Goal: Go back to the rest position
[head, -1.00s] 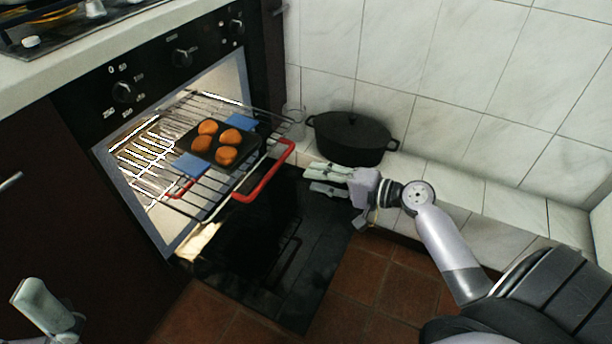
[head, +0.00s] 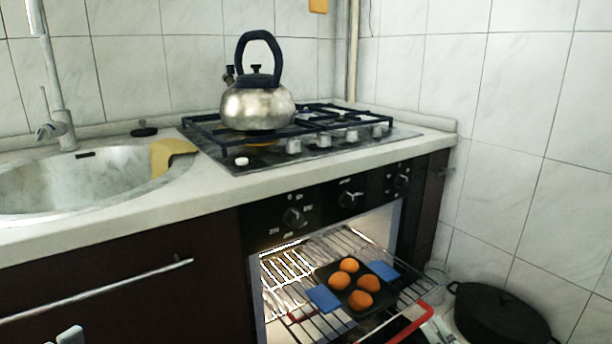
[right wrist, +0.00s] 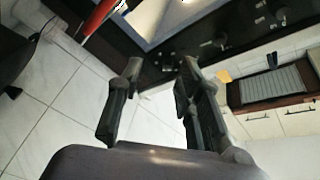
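My right gripper (head: 437,330) shows at the bottom edge of the head view, just right of the pulled-out oven rack (head: 408,298) and near its red front bar. In the right wrist view its two dark fingers (right wrist: 158,90) stand apart with nothing between them, so it is open and empty. Only a small pale part of my left gripper (head: 70,336) shows at the bottom left of the head view; its opening cannot be told. A black tray (head: 342,298) with blue grips and several orange-brown buns (head: 359,299) rests on the rack.
The oven is open. A steel kettle (head: 258,106) stands on the gas hob (head: 322,152) above it. A sink (head: 75,185) is at left. A black lidded pot (head: 500,312) stands at the lower right by the tiled wall.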

